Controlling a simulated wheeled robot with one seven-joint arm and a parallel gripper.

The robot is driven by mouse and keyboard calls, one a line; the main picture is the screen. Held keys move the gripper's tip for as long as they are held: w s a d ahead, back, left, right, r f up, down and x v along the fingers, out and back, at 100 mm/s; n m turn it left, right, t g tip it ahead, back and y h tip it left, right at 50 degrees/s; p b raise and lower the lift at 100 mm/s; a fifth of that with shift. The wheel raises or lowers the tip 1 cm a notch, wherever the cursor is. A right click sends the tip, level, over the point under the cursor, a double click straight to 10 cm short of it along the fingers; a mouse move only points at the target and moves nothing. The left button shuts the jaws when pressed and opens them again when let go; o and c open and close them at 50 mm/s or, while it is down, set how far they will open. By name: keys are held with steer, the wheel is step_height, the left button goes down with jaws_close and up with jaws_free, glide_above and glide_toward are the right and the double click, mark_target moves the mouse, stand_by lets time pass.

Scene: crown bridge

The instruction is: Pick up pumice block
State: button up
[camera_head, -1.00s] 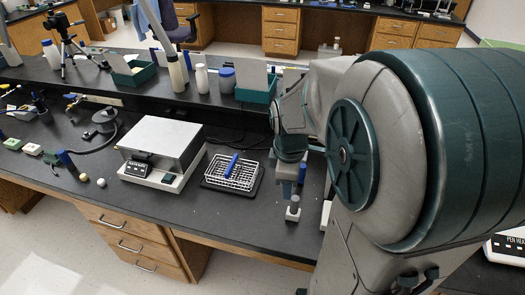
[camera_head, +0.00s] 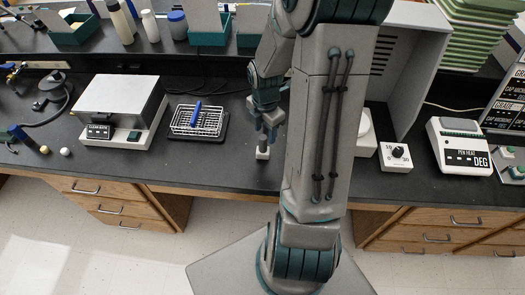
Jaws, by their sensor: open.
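A small pale grey block (camera_head: 262,153) stands on the black bench near its front edge, just left of my arm. It looks like the pumice block, with a darker narrow part rising from its top. My gripper (camera_head: 266,133) points down directly over it with its fingers open. The fingertips are small and dark here, so I cannot tell whether they touch the block or straddle its upper part.
A wire rack (camera_head: 197,120) with a blue item on it stands left of my gripper, and a hot-plate-like device (camera_head: 119,100) farther left. To the right are a small dial box (camera_head: 396,157) and a scale-like device (camera_head: 459,150). Bare bench surrounds the block.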

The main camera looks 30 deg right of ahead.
mark_target(263, 137)
steer(key=shift+w+a+f, duration=0.1)
steer(key=shift+w+f, duration=0.05)
steer(key=shift+f, duration=1.45)
steer(key=shift+w+a+f, duration=0.1)
steer(key=shift+w+f, duration=0.05)
steer(key=shift+f, duration=1.4)
steer(key=shift+c, duration=0.3)
steer(key=c, duration=1)
